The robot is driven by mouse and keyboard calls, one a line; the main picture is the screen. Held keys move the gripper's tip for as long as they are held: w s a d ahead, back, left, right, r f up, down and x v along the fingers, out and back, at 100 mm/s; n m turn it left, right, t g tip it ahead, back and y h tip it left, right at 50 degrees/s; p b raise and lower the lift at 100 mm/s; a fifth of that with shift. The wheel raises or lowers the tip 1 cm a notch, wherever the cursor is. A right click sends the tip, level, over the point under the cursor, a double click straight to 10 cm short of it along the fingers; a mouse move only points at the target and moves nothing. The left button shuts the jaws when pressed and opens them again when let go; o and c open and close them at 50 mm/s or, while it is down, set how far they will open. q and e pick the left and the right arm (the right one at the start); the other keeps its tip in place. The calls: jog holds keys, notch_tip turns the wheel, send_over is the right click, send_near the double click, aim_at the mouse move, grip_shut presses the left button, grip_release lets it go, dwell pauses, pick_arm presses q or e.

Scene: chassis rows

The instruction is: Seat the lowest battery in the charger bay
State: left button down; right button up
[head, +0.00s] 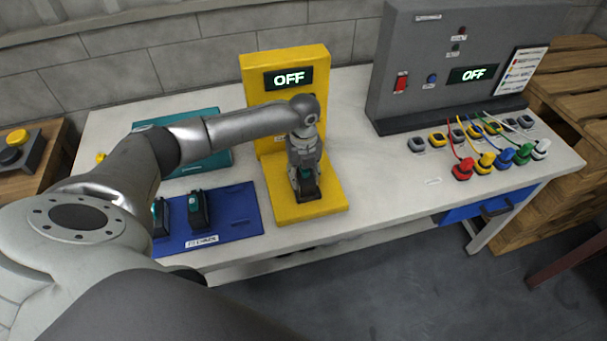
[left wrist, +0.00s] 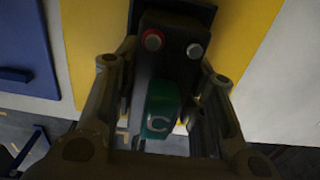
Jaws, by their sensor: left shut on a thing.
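The yellow charger (head: 252,85) stands on the bench, with a display reading OFF on its upright back and a flat base in front. My left gripper (head: 306,182) is over the charger's base, shut on a dark battery (head: 307,191) with a teal part. In the left wrist view the battery (left wrist: 165,75) lies between the fingers, showing a teal label with a letter C and two round terminals, one ringed red. A dark bay (left wrist: 205,10) shows just beyond it; whether the battery is in it I cannot tell. Two more batteries (head: 199,210) (head: 160,216) are on the blue mat (head: 236,212). My right gripper is not in view.
A teal tray (head: 215,160) lies behind my left arm, partly hidden. A grey control panel (head: 420,60), also reading OFF, stands at the right, with coloured plugs (head: 485,161) and cables before it. The bench (head: 385,195) is clear between charger and plugs.

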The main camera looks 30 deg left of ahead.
pick_arm(q)
jog(key=shift+s+d+f, duration=0.1)
jog(key=shift+s+f, duration=0.15)
jog(key=shift+f, duration=0.1)
jog(key=c, duration=0.9)
grip_release()
jog(key=shift+f, duration=0.1)
jog(key=shift+o, duration=0.4)
jog(key=shift+w+f, duration=0.1)
notch_tip(320, 180, up, 12)
jog(key=shift+w+r, duration=0.1)
jog(key=shift+r, duration=0.1)
